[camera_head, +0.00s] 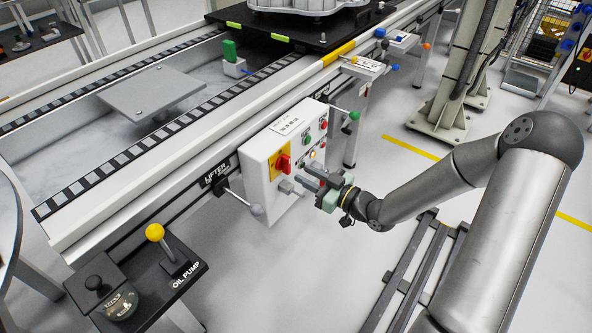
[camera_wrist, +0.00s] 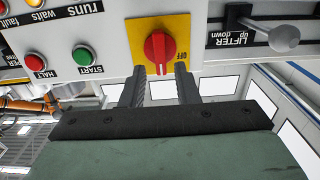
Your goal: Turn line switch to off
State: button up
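The line switch is a red rotary knob (camera_wrist: 158,48) on a yellow plate (camera_wrist: 138,28), on the front of a white control box (camera_head: 262,155). The knob also shows in the head view (camera_head: 283,163). In the wrist view, which is upside down, its handle points roughly up and down the picture, and an OFF label stands to its right. My gripper (camera_wrist: 160,84) is open and empty, its two fingers on either side of the knob's line. The fingertips appear just short of the knob; contact cannot be told. In the head view my gripper (camera_head: 298,180) is close before the box.
Green START (camera_wrist: 83,57) and red HALT (camera_wrist: 36,62) buttons sit beside the switch. A LIFTER lever (camera_wrist: 284,38) with a grey ball is close on the other side. The oil pump lever (camera_head: 155,232) stands lower left. The conveyor rail (camera_head: 150,165) runs behind the box.

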aim_at(289, 167)
jog(key=shift+b+x, duration=0.35)
jog(key=shift+x, duration=1.95)
grip_shut()
jog(key=shift+f+n+b, duration=0.3)
jog(key=shift+b, duration=0.4)
jog(key=shift+f+n+b, duration=0.25)
jog(key=shift+n+b, duration=0.65)
jog(key=shift+b, duration=0.3)
jog(key=n+b, duration=0.5)
jog(key=b, duration=0.2)
jog(key=shift+n, duration=0.4)
jog(key=n+b, duration=0.4)
jog(key=b, duration=0.1)
jog(key=shift+b, duration=0.4)
jog(key=n+b, duration=0.5)
jog(key=b, duration=0.2)
grip_release()
jog(key=shift+r, duration=0.6)
